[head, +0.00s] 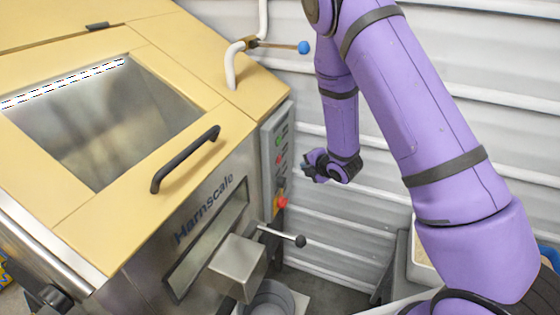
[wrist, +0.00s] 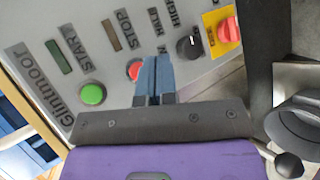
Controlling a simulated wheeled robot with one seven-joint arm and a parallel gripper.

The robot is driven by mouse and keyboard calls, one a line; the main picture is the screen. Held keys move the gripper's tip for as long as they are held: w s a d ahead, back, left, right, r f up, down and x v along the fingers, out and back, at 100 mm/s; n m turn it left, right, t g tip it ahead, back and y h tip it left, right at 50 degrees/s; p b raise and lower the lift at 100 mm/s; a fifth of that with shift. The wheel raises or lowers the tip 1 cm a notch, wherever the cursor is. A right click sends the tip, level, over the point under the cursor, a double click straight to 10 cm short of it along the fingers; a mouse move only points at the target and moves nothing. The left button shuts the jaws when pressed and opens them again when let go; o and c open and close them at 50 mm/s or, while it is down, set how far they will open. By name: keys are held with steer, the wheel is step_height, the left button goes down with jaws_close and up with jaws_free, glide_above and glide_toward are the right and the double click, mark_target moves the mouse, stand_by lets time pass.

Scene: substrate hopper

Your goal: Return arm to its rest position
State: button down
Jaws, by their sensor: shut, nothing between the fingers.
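My purple arm (head: 405,90) reaches in from the right and bends down in front of the corrugated wall. My gripper (head: 308,166) is beside the control panel (head: 277,140) on the machine's right side. In the wrist view my gripper (wrist: 154,82) has its two blue-grey fingers together, with nothing between them. The fingertips overlap the panel near a red button (wrist: 134,70); I cannot tell if they touch it. A green button (wrist: 92,94) under the START label is left of the fingers.
The yellow and steel hopper (head: 170,215) fills the left, with a black lid handle (head: 186,159). A lever with a black knob (head: 300,241) sticks out below my gripper. A blue-knobbed valve lever (head: 304,47) is above. A black knob (wrist: 189,47) and red-yellow switch (wrist: 222,30) are on the panel.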

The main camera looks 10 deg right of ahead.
stand_by(0.4)
steer(key=s+d+r+m+g+h, duration=0.1)
steer(key=s+d+r+m, duration=0.2)
steer(key=r, duration=0.5)
steer(key=s+d+r+m+h, duration=0.1)
steer(key=s+r+m+h, duration=0.15)
steer(key=r+m, duration=0.45)
steer(key=s+d+r+m+g+h, duration=0.1)
steer(key=s+d+r+m, duration=0.2)
steer(key=r, duration=0.6)
steer(key=s+r+m+g, duration=0.1)
steer(key=s+r+m, duration=0.2)
steer(key=s, duration=0.6)
steer(key=s+a+r+m+g, duration=0.1)
steer(key=s+r+m, duration=0.3)
steer(key=s, duration=0.5)
steer(key=s+a+r+m+g, duration=0.1)
steer(key=s+r+m, duration=0.2)
steer(key=s, duration=0.7)
steer(key=shift+r+g, duration=0.4)
steer(key=shift+r, duration=0.3)
steer(key=shift+y, duration=0.25)
